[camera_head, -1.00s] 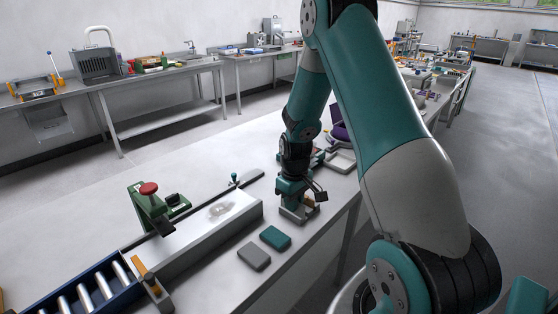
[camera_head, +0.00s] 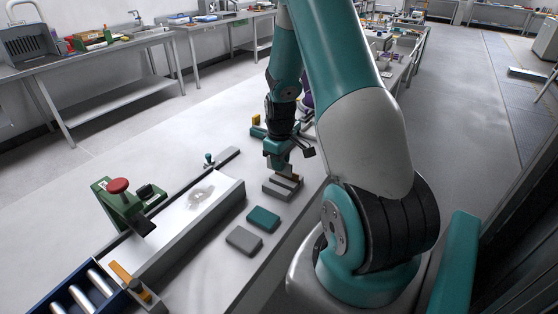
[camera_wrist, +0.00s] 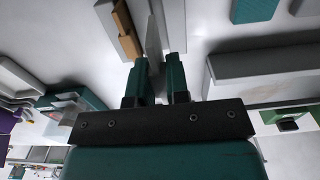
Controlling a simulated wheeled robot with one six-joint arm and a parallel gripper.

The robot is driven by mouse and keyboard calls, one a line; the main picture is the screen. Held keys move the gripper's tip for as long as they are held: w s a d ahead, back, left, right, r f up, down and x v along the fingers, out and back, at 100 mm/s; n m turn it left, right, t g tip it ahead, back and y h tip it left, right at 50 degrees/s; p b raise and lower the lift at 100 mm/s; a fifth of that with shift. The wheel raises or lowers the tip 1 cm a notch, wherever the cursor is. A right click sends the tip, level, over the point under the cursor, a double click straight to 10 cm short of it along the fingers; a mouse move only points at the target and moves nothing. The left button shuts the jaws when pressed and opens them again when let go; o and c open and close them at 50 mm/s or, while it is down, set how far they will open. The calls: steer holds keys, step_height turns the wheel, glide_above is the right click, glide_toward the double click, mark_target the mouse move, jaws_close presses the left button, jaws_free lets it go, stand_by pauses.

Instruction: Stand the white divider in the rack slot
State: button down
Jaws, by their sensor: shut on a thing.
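My gripper (camera_head: 281,168) is low over the grey rack (camera_head: 279,191) near the table's right edge. In the wrist view my gripper (camera_wrist: 159,78) is shut on the white divider (camera_wrist: 152,36), a thin pale plate pointing away from the fingers. The divider lies between grey bars of the rack (camera_wrist: 173,20), beside a brown block (camera_wrist: 128,38). I cannot tell whether its lower edge is down in the slot. In the head view the gripper hides most of the divider.
A teal pad (camera_head: 264,218) and a grey pad (camera_head: 243,240) lie flat in front of the rack.

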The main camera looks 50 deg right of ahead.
mark_target(281, 178)
steer(key=shift+f+b, duration=1.5)
steer(key=shift+f, duration=0.95)
steer(key=shift+s+f, duration=0.15)
steer(key=shift+f, duration=0.05)
steer(key=shift+f+b, duration=0.3)
steer(key=shift+f, duration=0.1)
steer(key=c, duration=0.7)
jaws_free()
steer(key=shift+r, duration=0.15)
steer(key=shift+r+p, duration=3.4)
steer(key=shift+r, duration=0.7)
